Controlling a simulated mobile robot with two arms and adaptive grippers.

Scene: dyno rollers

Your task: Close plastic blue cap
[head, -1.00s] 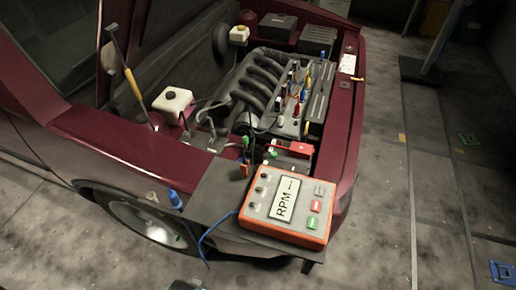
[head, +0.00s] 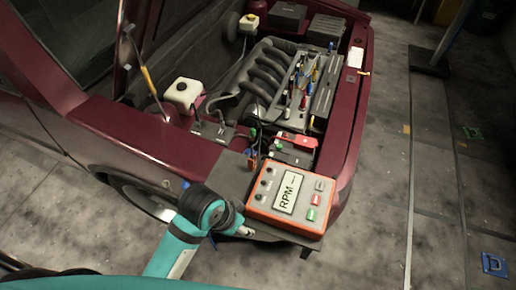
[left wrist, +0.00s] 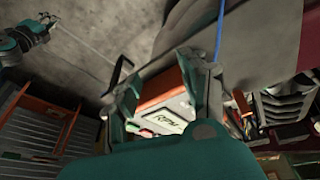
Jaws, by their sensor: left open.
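My left gripper (head: 240,232) hangs at the front edge of the car, just left of the orange RPM box (head: 292,202). In the left wrist view its two fingers (left wrist: 168,95) are apart and empty, with the RPM box (left wrist: 170,118) beyond them. A small blue piece (head: 185,184) shows just behind my left arm, mostly hidden. Another small blue piece (head: 331,46) stands at the back of the engine. I cannot tell which is the cap, or whether it is open. A teal arm, seemingly my right, shows in the left wrist view with its gripper (left wrist: 42,24) small.
The RPM box sits on a dark board at the car's front corner. A white reservoir (head: 184,94), a propped rod (head: 148,80), coloured leads on the engine (head: 268,72) and a red clamp (head: 299,141) stand around.

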